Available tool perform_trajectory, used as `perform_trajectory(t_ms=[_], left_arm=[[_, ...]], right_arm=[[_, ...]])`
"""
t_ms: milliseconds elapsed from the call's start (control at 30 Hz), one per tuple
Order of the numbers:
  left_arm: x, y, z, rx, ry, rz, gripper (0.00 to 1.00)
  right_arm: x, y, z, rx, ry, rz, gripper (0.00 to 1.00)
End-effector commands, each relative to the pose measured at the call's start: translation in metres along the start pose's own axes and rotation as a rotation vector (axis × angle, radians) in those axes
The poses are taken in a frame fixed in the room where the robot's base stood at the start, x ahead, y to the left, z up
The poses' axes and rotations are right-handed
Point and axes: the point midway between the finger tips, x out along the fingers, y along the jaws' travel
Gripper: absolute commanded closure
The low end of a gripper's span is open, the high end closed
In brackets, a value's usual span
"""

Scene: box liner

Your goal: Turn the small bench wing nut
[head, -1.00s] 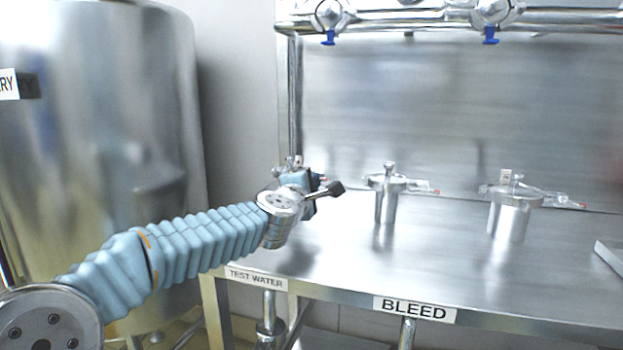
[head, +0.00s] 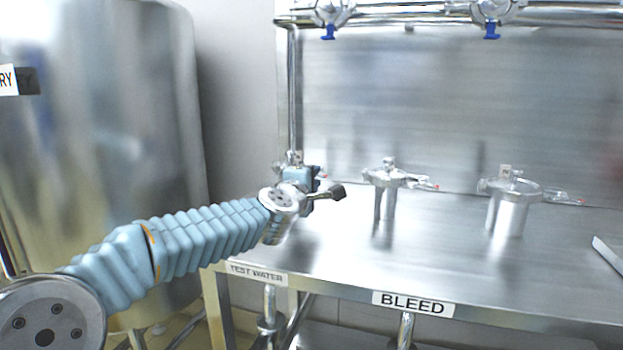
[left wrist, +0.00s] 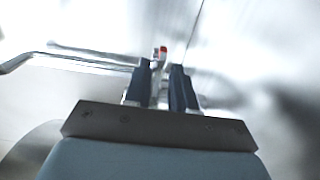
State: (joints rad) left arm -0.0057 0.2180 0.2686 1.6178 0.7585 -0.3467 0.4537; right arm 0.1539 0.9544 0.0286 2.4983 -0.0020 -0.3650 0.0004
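My left gripper (head: 301,180) is at the smallest, leftmost clamped steel fitting (head: 294,160) on the bench and covers most of it. In the left wrist view, the two dark fingers of my left gripper (left wrist: 162,88) stand close together on either side of a small metal part with a red tip (left wrist: 162,53). I take this part to be the wing nut end of the clamp. Blur and glare hide whether both fingers touch it. My right gripper is not in view.
Two larger clamped steel fittings, one mid-bench (head: 386,190) and one further right (head: 511,205), stand on the steel bench (head: 430,250). A pipe with blue-handled valves (head: 490,30) runs above. A large steel tank (head: 100,150) is at left.

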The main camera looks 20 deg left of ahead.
Motion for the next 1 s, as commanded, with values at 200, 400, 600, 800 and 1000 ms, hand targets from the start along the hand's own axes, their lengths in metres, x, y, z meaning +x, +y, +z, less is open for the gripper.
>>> perform_trajectory(t_ms=[200, 400, 600, 800, 1000], left_arm=[[0.0, 0.001, 0.0, -0.001, 0.001, 0.002, 0.67], [-0.006, 0.001, -0.001, 0.0, 0.001, 0.003, 0.67], [-0.044, 0.001, -0.001, 0.0, 0.002, 0.005, 0.67], [-0.094, 0.001, -0.001, 0.0, 0.002, 0.004, 0.67], [-0.128, 0.001, 0.0, 0.0, 0.001, 0.003, 0.67]], right_arm=[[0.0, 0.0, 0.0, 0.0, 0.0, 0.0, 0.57], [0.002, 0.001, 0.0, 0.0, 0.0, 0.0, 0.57], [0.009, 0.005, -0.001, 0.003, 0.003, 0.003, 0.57], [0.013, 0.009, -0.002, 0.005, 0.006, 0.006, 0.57], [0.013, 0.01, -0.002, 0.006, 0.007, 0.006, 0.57]])
